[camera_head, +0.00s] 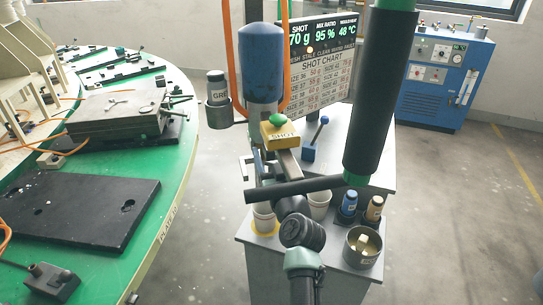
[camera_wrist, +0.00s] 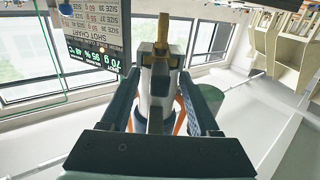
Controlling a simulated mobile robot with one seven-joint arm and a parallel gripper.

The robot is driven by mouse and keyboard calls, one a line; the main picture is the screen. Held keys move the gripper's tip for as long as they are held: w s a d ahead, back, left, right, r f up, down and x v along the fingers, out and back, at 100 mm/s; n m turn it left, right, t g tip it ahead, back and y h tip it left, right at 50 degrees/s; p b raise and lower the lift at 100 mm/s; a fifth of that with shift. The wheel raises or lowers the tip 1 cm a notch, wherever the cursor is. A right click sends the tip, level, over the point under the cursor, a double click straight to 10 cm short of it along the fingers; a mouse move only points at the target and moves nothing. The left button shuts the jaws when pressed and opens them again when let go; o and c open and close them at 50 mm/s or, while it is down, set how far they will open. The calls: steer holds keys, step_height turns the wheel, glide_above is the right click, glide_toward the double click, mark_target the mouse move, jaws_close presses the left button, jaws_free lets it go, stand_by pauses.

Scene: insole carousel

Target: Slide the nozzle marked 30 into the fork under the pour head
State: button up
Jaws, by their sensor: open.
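In the wrist view, which is upside down, my gripper (camera_wrist: 161,76) is open, with one dark finger on each side of the picture's middle. Between and beyond the fingers shows the grey underside of the pour head (camera_wrist: 155,92).
A grey stand (camera_head: 380,170) carries white cups (camera_head: 263,212), blue and brown bottles (camera_head: 348,205) and a tin (camera_head: 347,252) holding pale pieces. A blue lever (camera_head: 317,132) and the shot chart (camera_head: 320,75) stand behind. The green carousel (camera_head: 178,155) is at left. Orange hoses hang beside the pour head.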

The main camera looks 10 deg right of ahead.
steer(key=s+b, duration=0.1)
steer(key=s, duration=1.2)
